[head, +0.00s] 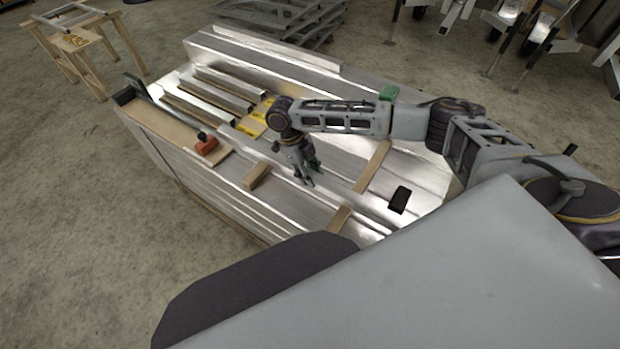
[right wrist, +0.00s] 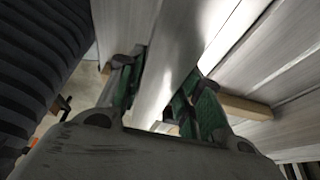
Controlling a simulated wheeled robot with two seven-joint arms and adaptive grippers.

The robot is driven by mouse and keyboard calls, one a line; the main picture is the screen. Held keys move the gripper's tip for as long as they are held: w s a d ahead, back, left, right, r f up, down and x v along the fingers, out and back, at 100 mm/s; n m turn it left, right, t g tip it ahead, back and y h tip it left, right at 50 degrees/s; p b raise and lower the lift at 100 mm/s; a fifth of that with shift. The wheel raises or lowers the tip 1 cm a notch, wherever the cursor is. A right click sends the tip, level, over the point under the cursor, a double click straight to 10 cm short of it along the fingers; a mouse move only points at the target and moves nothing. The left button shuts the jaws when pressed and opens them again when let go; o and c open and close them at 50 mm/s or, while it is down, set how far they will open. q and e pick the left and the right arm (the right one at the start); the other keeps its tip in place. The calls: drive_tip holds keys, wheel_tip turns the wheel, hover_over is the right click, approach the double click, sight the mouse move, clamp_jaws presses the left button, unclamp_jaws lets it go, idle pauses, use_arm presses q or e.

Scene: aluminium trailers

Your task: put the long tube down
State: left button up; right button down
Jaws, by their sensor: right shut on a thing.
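My right gripper (head: 309,180) reaches down over the bright metal surface near the middle of the head view. In the right wrist view its green-padded fingers (right wrist: 160,100) stand on either side of a smooth, shiny metal length, the long tube (right wrist: 172,55), and are shut on it. The tube runs up and away from the fingers to the top edge of that view. In the head view I cannot clearly tell the tube from the bright metal around it. Whether it touches anything below is unclear. My left gripper is not in view.
Wooden pieces lie on the metal: a short block (head: 257,176) left of the gripper and a strip (head: 372,166) to its right. An orange-and-black tool (head: 206,144) sits at the left, a black item (head: 400,198) at the right. A wooden stand (head: 75,42) is behind.

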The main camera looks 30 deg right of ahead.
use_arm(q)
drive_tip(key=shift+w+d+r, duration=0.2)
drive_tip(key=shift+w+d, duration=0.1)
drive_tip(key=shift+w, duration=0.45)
use_arm(e)
drive_tip(key=shift+f, duration=1.05)
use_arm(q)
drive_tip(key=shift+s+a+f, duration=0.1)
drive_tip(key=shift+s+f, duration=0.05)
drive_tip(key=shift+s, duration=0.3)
use_arm(e)
drive_tip(key=shift+f, duration=0.25)
drive_tip(key=shift+f, duration=0.35)
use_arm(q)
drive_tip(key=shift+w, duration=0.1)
use_arm(e)
drive_tip(key=c, duration=1)
unclamp_jaws()
drive_tip(key=shift+o, duration=0.2)
